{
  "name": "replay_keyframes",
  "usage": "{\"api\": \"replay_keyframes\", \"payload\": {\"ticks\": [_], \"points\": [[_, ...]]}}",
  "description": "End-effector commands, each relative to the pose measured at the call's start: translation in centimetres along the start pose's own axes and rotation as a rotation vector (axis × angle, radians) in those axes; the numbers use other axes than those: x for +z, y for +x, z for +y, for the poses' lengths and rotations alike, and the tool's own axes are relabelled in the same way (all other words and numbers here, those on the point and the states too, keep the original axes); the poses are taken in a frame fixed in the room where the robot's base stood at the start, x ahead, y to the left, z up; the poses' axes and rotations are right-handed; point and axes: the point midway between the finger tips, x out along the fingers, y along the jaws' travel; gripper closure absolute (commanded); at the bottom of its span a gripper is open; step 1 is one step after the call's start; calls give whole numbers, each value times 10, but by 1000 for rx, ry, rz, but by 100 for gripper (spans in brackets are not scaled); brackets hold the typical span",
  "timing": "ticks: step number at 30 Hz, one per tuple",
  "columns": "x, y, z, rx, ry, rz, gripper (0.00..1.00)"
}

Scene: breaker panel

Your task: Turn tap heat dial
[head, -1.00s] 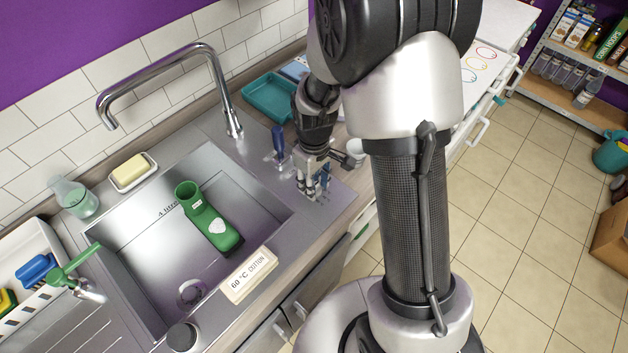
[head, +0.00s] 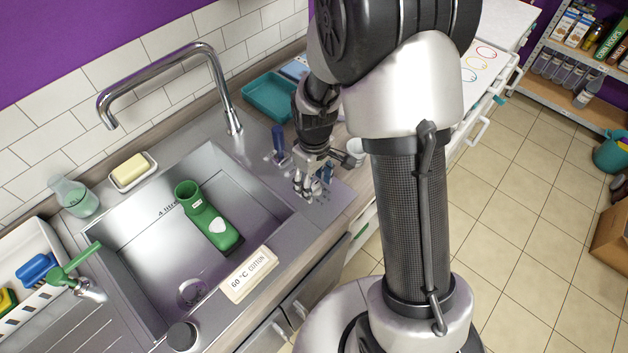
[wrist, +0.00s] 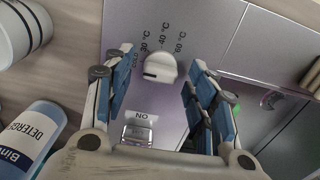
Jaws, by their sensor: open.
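The white heat dial (wrist: 160,68) is in the upper middle of the wrist view, on a steel plate. COLD, 30 °C, 40 °C and 60 °C are printed around it. A dark line shows on its lower left side; I cannot tell exactly which label it points to. My gripper (wrist: 161,57) is open, its blue-padded fingers on either side of the dial with gaps, not visibly touching it. In the head view my gripper (head: 314,182) points down over the counter right of the sink, and hides the dial. A card (head: 248,275) reads "60 °C COTTON".
The steel sink (head: 130,265) holds a green bottle-like object (head: 208,217). The tall faucet (head: 225,95) and a blue upright handle (head: 278,138) stand left of my gripper. A white cup (head: 355,147) is close on its right. A detergent bottle (wrist: 32,135) shows at the wrist view's lower left.

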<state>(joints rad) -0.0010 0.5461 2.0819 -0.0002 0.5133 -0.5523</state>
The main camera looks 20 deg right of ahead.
Motion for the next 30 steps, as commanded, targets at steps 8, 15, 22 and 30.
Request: {"api": "replay_keyframes", "payload": {"ticks": [8, 15, 22, 30], "points": [[-1, -20, 1, 3, 0, 4, 48], [-1, -72, 1, 4, 0, 6, 48], [-1, -109, 0, 2, 0, 3, 48], [0, -121, 0, 0, 0, 0, 48]]}}
